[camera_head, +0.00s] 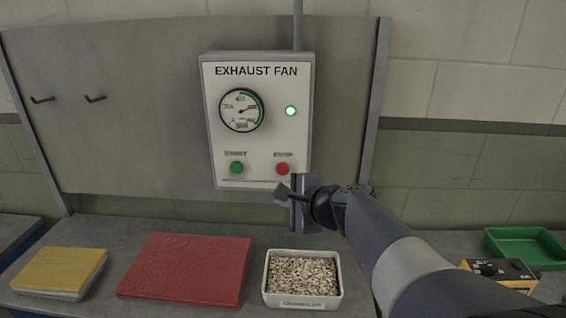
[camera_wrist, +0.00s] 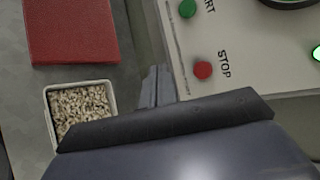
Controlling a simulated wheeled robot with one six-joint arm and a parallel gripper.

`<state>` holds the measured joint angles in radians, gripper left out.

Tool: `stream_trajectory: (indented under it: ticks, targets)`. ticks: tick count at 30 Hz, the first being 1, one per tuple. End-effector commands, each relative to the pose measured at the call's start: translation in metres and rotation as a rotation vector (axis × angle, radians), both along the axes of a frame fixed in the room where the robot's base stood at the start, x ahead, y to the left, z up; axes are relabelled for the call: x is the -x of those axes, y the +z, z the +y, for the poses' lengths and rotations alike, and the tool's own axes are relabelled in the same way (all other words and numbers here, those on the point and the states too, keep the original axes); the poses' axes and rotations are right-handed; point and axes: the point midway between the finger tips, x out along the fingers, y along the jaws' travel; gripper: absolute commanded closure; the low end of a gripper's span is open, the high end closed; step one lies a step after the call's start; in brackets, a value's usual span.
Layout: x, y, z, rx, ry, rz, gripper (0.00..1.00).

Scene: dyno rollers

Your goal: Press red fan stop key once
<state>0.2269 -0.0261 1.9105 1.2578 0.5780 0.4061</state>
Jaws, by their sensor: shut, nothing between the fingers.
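The red stop key (camera_head: 282,169) sits at the lower right of the white exhaust fan box (camera_head: 262,150) on the wall panel. In the wrist view the red key (camera_wrist: 203,70) shows beside the word STOP. The green start key (camera_head: 236,168) is to its left. A green light (camera_head: 291,111) is lit on the box, next to a round gauge (camera_head: 242,110). My gripper (camera_head: 283,192) is shut and empty, just below the red key in the head view. In the wrist view its fingers (camera_wrist: 157,82) appear beside the box, apart from the key.
On the bench below are a tray of granules (camera_head: 302,297), a red folded cloth or pad (camera_head: 190,270) and a yellow one (camera_head: 62,268). A green tray (camera_head: 525,246) and a yellow device (camera_head: 500,272) are at right. Two hooks (camera_head: 95,98) stick out at left.

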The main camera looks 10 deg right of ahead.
Motion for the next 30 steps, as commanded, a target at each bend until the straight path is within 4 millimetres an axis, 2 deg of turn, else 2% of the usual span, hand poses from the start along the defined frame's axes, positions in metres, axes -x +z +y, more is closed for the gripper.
stream_trajectory:
  ticks: [17,23,30]
  targets:
    - [-0.002,0.0,-0.001,0.0,0.0,0.0,1.0]
    - [-0.02,0.0,-0.007,-0.001,-0.001,0.002,1.0]
    - [-0.053,0.0,-0.017,0.0,-0.001,0.002,1.0]
